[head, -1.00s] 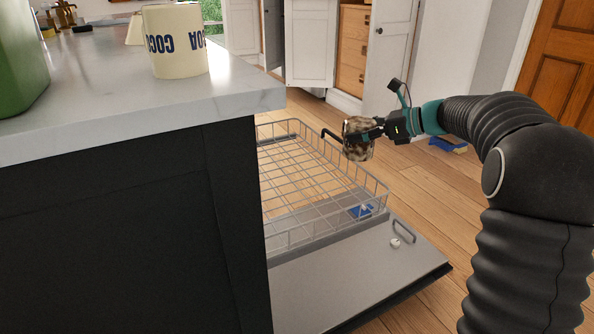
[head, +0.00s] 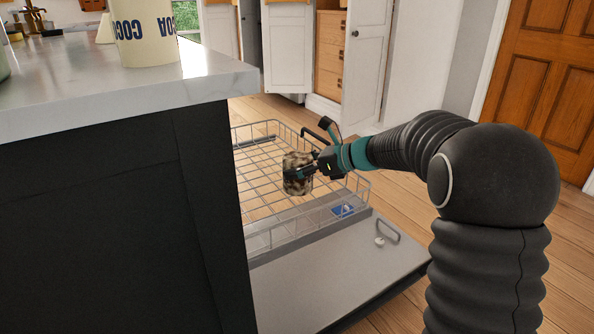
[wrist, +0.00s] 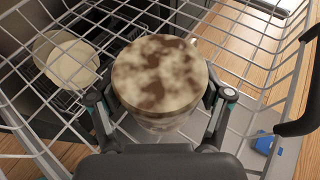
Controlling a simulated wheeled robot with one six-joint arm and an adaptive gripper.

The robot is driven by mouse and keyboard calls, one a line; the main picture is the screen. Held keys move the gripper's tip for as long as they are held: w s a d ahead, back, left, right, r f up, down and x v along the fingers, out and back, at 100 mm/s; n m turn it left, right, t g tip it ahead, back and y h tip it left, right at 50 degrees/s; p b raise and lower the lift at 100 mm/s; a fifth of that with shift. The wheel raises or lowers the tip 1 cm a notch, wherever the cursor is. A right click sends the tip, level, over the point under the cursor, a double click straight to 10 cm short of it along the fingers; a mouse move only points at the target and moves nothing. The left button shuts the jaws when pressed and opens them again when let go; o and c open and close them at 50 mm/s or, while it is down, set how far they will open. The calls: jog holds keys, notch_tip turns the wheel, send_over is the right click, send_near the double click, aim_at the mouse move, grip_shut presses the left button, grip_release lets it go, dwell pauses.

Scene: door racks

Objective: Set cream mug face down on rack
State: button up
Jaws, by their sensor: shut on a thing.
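The mug (head: 298,180) is cream with brown mottling. My gripper (head: 311,170) is shut on it, with one finger on each side. In the wrist view the mug (wrist: 158,75) shows a closed round base facing the camera, so its mouth faces away, downward. A small pale curve at its upper right may be the handle. The pulled-out wire rack (head: 284,228) lies beneath the mug. I cannot tell whether the mug's rim touches the wires.
The dark counter (head: 120,105) stands close on the left, with a cream container (head: 146,38) bearing upside-down letters on top. A cream round dish (wrist: 66,60) shows at left in the wrist view. A blue item (head: 343,210) lies by the rack's front corner. The open door (head: 330,275) extends below.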

jog(key=shift+f, duration=0.25)
jog(key=o, duration=1.4)
jog(key=shift+c, duration=0.2)
